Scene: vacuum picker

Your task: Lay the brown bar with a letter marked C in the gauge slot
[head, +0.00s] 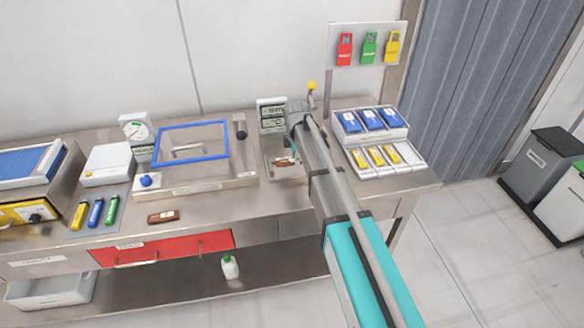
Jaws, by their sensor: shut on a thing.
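A brown bar (285,162) with a pale label shows at the end of my arm, over a small metal stand. My gripper (287,155) is shut on this bar; my own arm hides most of the gripper and part of the bar. A second brown bar (163,216) with a pale label lies on the front of the bench, left of centre. The letters on both bars are too small to read. A unit with displays (272,115) stands just behind the held bar. I cannot make out the gauge slot clearly.
A blue-framed clear box (192,143) stands on the metal bench (220,205), with a dial gauge (138,130) behind left. A white rack (372,120) of blue and yellow packs stands right. Yellow, blue and green items (96,213) lie left. Bare bench surrounds the second bar.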

